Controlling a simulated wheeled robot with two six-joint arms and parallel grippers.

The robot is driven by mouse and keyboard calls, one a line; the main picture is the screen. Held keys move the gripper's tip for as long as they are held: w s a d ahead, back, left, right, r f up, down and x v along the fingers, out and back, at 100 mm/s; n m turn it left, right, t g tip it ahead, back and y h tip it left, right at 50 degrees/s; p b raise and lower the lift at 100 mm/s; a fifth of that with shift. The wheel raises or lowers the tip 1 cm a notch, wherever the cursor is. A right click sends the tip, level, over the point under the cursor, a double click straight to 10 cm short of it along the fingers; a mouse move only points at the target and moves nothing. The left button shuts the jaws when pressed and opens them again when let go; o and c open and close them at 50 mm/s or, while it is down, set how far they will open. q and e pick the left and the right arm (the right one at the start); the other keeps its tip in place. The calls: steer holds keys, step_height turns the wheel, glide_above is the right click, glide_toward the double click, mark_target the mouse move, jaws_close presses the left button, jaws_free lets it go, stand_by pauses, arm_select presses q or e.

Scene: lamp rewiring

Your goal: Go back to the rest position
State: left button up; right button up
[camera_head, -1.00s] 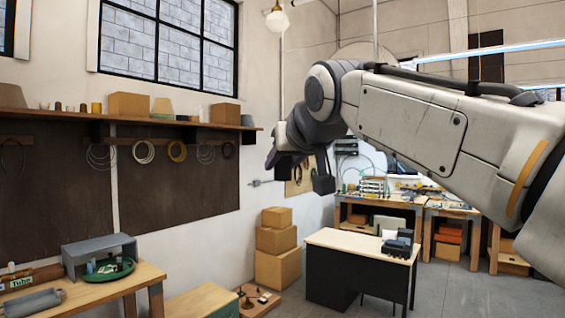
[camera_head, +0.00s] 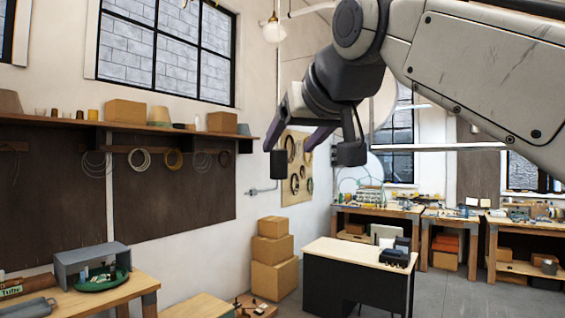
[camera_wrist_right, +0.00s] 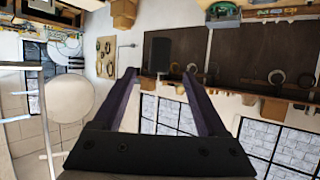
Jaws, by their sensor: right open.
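My right gripper (camera_head: 312,152) is raised in the air in the upper middle of the head view, on the arm that comes in from the right. Its two dark jaws are spread apart. It also shows in the right wrist view (camera_wrist_right: 160,85), where the fingers are apart with nothing between them. It is well above the furniture and touches nothing that I can see. My left gripper is in neither view.
A workbench (camera_head: 150,276) with a grey box (camera_head: 92,262) and a green tray (camera_head: 103,281) stands at lower left. A pale-topped desk (camera_head: 350,254) and stacked cartons (camera_head: 272,275) stand mid-room. A shelf (camera_head: 60,121) runs along the left wall.

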steer(key=w+d+f+g+h, duration=0.1)
steer(key=w+d+f, duration=0.1)
steer(key=f, duration=0.7)
steer(key=w+d+f+g+h, duration=0.1)
steer(key=w+d+f+g, duration=0.1)
steer(key=f, duration=0.7)
steer(key=w+d+f+g+h, duration=0.1)
steer(key=w+d+f, duration=0.1)
steer(key=f, duration=0.7)
steer(key=s+d+f+m+g+h, duration=0.15)
steer(key=s+d+f, duration=0.25)
steer(key=f, duration=0.7)
steer(key=s+d+f+m+g+y, duration=0.1)
steer(key=s+d+f+g, duration=0.25)
steer(key=f, duration=0.65)
steer(key=s+d+f+m+g, duration=0.1)
steer(key=s+d+f, duration=0.2)
steer(key=s+f, duration=0.55)
steer(key=s+a+f+n+g+b, duration=0.1)
steer(key=s+a+f+n+b, duration=0.1)
steer(key=s+a+b, duration=0.4)
steer(key=s+a+f+n+g+b, duration=0.1)
steer(key=s+a+f+n+b, duration=0.2)
steer(key=s+a+n+b, duration=0.2)
steer(key=s+a+b, duration=0.1)
steer(key=s+a, duration=0.2)
steer(key=shift+f+g, duration=0.3)
steer(key=shift+g, duration=0.1)
